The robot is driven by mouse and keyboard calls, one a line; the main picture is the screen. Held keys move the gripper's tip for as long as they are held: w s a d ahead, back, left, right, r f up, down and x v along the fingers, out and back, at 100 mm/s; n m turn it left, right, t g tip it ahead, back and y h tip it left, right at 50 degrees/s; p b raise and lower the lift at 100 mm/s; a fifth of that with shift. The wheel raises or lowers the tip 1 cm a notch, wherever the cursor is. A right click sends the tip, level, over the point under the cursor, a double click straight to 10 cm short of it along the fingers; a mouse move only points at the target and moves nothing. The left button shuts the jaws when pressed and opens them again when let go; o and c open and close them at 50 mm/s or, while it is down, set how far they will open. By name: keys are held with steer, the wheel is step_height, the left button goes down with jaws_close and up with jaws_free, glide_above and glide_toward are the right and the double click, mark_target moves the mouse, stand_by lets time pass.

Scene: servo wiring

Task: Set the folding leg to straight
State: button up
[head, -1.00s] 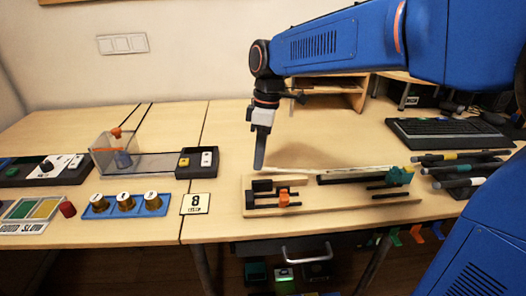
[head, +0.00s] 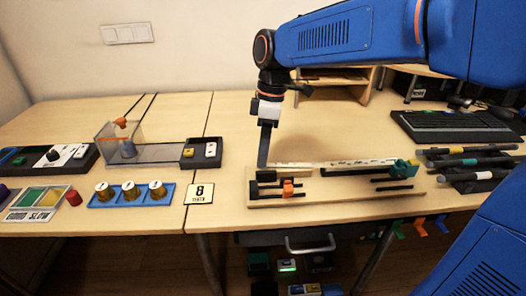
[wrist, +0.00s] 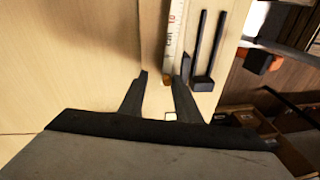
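A wooden board (head: 350,212) lies near the table's front edge. A pale, ruler-like strip (head: 292,165) lies along its back edge and looks like the folding leg; I cannot tell its hinge or exact angle. In the wrist view the strip (wrist: 174,45) shows printed marks and runs down close to the right finger. My gripper (head: 264,163) points down at the strip's left end. In the wrist view my gripper (wrist: 161,77) has its fingers apart. The strip's near end is partly hidden by the right finger, and I cannot tell whether they touch.
An orange clamp (head: 288,188), dark bars and a teal block (head: 403,168) sit on the board. Dark pens (head: 470,164) and a keyboard (head: 455,127) lie to the right. A number card (head: 200,193) and a blue tray (head: 108,200) stand left. The table behind the board is clear.

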step_height(320, 180, up, 17)
steer(key=w+d, duration=0.2)
steer(key=shift+d, duration=0.15)
stand_by(0.4)
